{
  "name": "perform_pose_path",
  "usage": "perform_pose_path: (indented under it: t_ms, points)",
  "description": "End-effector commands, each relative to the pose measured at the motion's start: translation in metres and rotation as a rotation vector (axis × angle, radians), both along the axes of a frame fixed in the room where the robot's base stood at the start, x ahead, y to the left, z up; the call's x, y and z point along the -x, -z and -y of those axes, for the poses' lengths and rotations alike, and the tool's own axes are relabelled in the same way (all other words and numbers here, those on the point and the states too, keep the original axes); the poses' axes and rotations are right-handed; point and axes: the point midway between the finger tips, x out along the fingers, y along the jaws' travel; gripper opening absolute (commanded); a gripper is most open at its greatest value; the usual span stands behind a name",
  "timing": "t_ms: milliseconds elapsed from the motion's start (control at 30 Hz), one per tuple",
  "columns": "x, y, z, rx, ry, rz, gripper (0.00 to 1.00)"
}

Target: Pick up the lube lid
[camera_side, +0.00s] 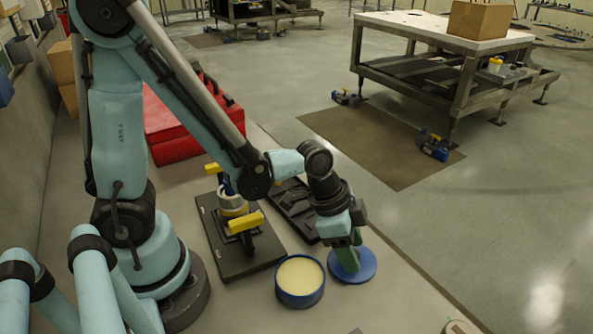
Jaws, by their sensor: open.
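The lube lid, a flat blue disc (366,268), lies on the bench right of an open round blue tub (299,283) of cream-coloured lube. My gripper (347,262) points down over the lid, with its green fingers in front of the lid's middle. The gripper is open. Whether the fingertips touch the lid cannot be told. The fingers and wrist hide the lid's upper left part.
Left of the tub stands a dark plate (235,262) with yellow-handled clamps (246,222) and a round white-and-yellow part. A dark flat tray (294,208) lies behind. A red case (185,123) stands farther back. The bench's right edge is close to the lid.

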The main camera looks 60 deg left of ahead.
Motion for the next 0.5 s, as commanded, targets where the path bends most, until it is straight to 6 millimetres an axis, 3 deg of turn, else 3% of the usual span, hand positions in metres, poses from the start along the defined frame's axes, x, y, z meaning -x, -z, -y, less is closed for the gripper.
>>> perform_pose_path:
  t_ms: [333,500]
  points:
    - [-0.0006,0.0026,0.0008,0.0,0.001,0.0,0.53]
    - [-0.0006,0.0025,0.0007,0.0,0.0,0.0,0.27]
